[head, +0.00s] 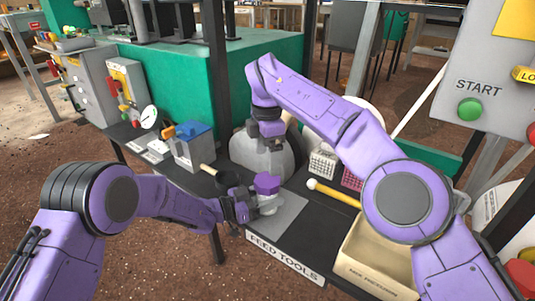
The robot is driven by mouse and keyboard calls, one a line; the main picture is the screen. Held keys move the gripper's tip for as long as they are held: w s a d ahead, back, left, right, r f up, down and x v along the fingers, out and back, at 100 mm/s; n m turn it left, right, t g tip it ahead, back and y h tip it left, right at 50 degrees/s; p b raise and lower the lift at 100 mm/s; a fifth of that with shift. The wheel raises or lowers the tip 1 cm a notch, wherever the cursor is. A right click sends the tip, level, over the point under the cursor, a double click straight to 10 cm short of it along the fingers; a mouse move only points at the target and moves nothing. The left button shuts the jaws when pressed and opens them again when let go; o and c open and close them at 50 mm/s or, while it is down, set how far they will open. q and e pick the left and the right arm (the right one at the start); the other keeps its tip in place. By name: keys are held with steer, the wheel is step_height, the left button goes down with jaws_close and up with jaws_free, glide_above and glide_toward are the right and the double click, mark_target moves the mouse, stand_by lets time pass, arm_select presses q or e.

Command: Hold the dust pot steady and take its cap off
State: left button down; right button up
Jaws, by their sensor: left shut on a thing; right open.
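The dust pot (269,205) is a small pale pot standing on a grey plate (289,214) at the front of the dark bench. Its purple cap (266,183) sits on top. My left gripper (254,209) comes in from the left and is shut on the pot's body, hiding part of its left side. My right gripper (270,146) hangs above the cap, pointing down, open and empty, with a gap between it and the cap.
A grey dome (255,155) stands behind the pot. A yellow-handled tool (335,193), white basket (322,162) and beige bin (365,255) are to the right.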

mark_target(268, 180)
steer(key=m, duration=1.5)
steer(key=shift+m, duration=0.4)
step_height(268, 180, down, 8)
steer(key=shift+c, duration=0.3)
